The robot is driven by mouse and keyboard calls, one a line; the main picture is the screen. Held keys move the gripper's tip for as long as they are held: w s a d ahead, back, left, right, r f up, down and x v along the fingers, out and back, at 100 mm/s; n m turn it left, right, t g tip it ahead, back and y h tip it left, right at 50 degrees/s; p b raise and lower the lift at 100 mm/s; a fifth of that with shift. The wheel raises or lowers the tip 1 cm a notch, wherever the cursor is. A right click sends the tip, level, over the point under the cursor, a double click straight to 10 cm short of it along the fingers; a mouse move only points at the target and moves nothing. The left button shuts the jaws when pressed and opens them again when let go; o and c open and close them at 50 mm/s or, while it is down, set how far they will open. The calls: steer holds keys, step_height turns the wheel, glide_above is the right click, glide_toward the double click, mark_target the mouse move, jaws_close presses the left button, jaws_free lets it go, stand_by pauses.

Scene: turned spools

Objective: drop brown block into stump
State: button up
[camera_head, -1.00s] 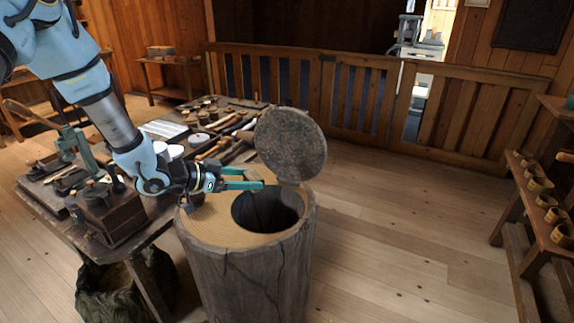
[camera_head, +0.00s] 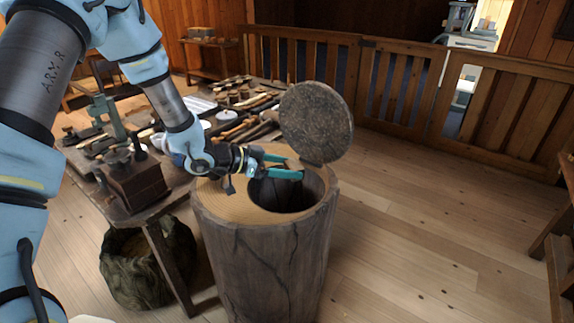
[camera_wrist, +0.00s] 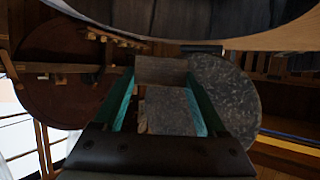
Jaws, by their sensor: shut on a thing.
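The stump (camera_head: 262,255) is a grey, cracked wooden barrel shape with a pale ringed top and a dark round opening in it. Its round mottled lid (camera_head: 317,122) stands raised at the back of the opening, and the lid also shows in the wrist view (camera_wrist: 228,90). My gripper (camera_head: 286,169) reaches in from the left with its green fingers above the opening. It is shut on the brown block (camera_head: 294,164), which also shows between the fingers in the wrist view (camera_wrist: 162,70). The block is held above the opening, close to the lid.
A workbench (camera_head: 180,195) with several tools and pieces stands to the left of the stump. A cloth sack (camera_head: 147,262) sits below it. A wooden railing (camera_head: 400,90) runs behind.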

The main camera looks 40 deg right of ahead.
steer(key=o, duration=1.3)
steer(key=shift+c, duration=0.2)
steer(key=b+v, duration=0.2)
steer(key=v, duration=0.8)
steer(key=shift+a, duration=0.4)
steer(key=shift+w, duration=0.25)
